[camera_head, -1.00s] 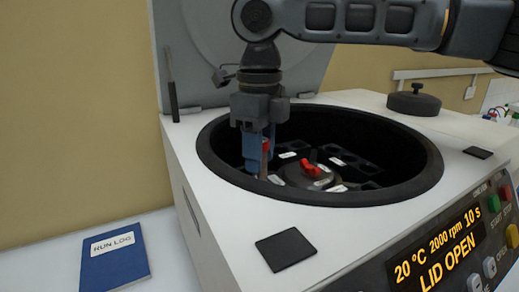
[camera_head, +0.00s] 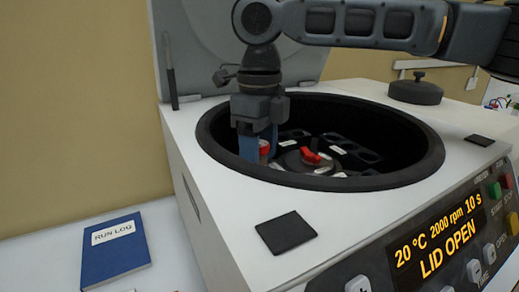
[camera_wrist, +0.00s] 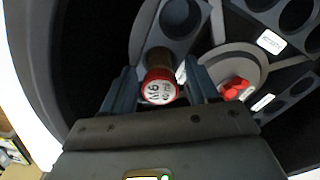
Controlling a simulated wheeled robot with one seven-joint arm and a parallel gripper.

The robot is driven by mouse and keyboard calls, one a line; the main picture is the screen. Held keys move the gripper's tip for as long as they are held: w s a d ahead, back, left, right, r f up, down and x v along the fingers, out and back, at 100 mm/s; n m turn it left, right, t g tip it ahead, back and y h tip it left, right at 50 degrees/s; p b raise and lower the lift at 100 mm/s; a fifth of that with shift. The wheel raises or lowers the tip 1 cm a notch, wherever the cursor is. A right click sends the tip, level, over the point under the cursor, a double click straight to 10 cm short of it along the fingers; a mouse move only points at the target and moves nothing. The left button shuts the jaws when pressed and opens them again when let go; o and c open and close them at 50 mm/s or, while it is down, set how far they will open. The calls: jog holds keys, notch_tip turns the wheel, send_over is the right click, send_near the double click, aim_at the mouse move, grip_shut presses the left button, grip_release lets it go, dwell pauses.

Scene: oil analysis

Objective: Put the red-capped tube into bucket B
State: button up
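The red-capped tube (camera_wrist: 158,86) stands between the fingers of my gripper (camera_wrist: 161,90) in the wrist view, with a gap on both sides of its cap. The gripper is open around it. The tube's brown body runs down toward a dark bucket (camera_wrist: 205,27) with round holes; its lower end is hidden, so I cannot tell how deep it sits. In the head view my gripper (camera_head: 259,148) reaches into the left side of the centrifuge bowl, and the red cap (camera_head: 264,148) shows between its fingers. The bucket letters are too small to read.
The centrifuge's bowl rim (camera_head: 222,165) surrounds my gripper closely on the left. The rotor hub has a red knob (camera_head: 311,155). Other dark buckets (camera_wrist: 294,92) sit around it. The lid is up; the display (camera_head: 438,240) reads LID OPEN. A blue run log (camera_head: 114,250) lies left.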

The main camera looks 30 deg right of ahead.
jog(key=shift+o, duration=0.3)
notch_tip(320, 180, up, 8)
jog(key=shift+f+b, duration=0.1)
jog(key=shift+b, duration=0.3)
jog(key=shift+a, duration=0.1)
